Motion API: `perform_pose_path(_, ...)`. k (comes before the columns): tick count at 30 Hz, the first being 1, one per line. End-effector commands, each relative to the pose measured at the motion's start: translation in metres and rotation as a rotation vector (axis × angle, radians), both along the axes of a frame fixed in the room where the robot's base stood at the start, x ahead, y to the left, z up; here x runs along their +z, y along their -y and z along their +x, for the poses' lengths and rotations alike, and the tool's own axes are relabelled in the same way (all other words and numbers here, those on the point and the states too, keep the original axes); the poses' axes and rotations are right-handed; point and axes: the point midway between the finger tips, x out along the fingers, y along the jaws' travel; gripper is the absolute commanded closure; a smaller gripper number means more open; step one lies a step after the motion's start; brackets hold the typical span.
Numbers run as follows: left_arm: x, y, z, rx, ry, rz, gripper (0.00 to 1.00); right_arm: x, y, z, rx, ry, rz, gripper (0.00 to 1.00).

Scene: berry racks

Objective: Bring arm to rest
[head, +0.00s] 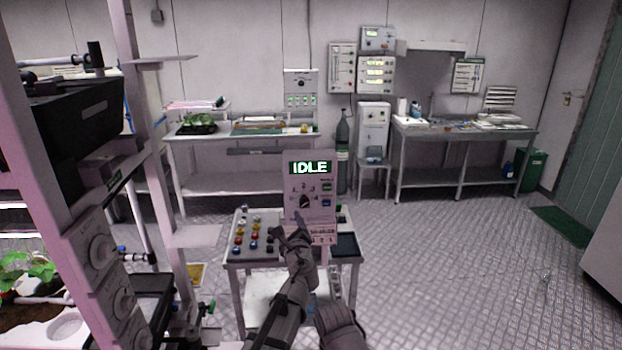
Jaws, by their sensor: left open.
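My left arm reaches up from the bottom middle in the head view. Its dark gripper (290,235) is open, in front of the lower part of a grey control box (310,180). I cannot tell whether it touches the box. The box has a lit green display reading IDLE, a dial and buttons. No object shows between the jaws. Another link of mine shows at the bottom middle, but my right gripper is out of view.
The box stands at a small cart (232,262) with rows of coloured knobs. A tall rack (135,120) with plants fills the left side. Benches (245,185) and a steel table (465,135) line the back wall. The patterned floor at right is mostly clear.

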Motion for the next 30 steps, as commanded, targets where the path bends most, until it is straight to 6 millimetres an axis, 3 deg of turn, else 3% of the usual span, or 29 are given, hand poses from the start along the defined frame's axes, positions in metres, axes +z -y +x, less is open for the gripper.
perform_pose_path(1, -0.012, -0.03, -0.013, 0.089, -0.021, -0.139, 0.32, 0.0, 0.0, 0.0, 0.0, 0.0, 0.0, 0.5)
perform_pose_path(3, -0.036, -0.07, -0.033, 0.24, -0.052, -0.372, 0.32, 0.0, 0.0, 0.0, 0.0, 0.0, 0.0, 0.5)
perform_pose_path(6, -0.079, -0.114, -0.073, 0.484, -0.102, -0.717, 0.32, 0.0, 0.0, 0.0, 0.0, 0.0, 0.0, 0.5)
perform_pose_path(10, -0.133, -0.141, -0.131, 0.803, -0.166, -1.105, 0.32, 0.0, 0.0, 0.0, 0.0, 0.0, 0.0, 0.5)
perform_pose_path(13, -0.16, -0.143, -0.167, 1.003, -0.211, -1.31, 0.32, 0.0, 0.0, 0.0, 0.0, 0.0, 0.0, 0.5)
perform_pose_path(18, -0.187, -0.132, -0.215, 1.265, -0.278, -1.535, 0.32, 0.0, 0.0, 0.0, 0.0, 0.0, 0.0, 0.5)
perform_pose_path(27, -0.203, -0.1, -0.28, 1.64, -0.401, -1.774, 0.32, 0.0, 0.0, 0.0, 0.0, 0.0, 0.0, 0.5)
perform_pose_path(30, -0.203, -0.08, -0.286, 1.63, -0.441, -1.735, 0.32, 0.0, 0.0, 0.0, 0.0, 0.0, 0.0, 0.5)
